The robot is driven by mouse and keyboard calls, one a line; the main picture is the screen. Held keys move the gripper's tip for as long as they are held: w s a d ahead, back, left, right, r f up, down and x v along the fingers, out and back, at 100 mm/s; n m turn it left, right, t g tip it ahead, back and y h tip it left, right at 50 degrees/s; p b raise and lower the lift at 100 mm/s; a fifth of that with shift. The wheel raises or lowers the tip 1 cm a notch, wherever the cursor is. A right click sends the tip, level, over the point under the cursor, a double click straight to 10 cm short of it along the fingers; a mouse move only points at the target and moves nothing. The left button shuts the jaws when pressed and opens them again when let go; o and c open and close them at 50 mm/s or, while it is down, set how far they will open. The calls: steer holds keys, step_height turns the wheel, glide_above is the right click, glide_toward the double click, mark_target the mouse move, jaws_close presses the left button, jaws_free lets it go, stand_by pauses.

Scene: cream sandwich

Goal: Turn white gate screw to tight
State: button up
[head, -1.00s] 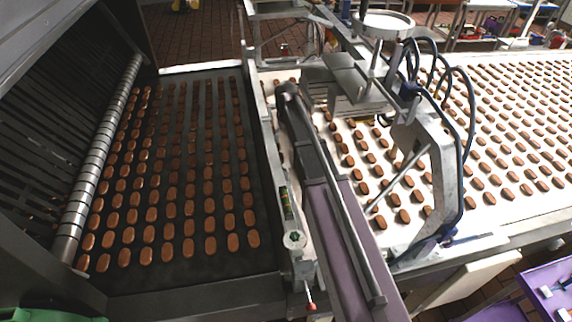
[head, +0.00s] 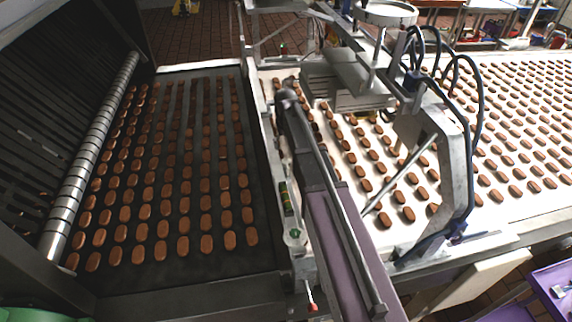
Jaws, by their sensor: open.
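I cannot pick out the white gate screw for certain. A pale round screw-like fitting (head: 294,237) sits at the near end of the metal rail between the two belts. A narrow gauge with green and yellow marks (head: 287,198) is just above it. A thin lever with a red tip (head: 312,306) hangs below it. Whether the fitting is tight or loose cannot be told from here. My gripper is not visible in the head view.
A long purple and grey beam (head: 335,225) runs beside the fitting, between the dark belt (head: 165,272) and the white belt (head: 400,232). Brown sweets lie in rows on both. A metal frame with dark hoses (head: 455,165) stands over the white belt. A ribbed roller (head: 75,190) is at left.

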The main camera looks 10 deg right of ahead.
mark_target(286, 161)
steer(key=shift+f+b, duration=3.6)
steer(key=shift+f, duration=0.3)
steer(key=shift+c, duration=0.3)
steer(key=c, duration=1.1)
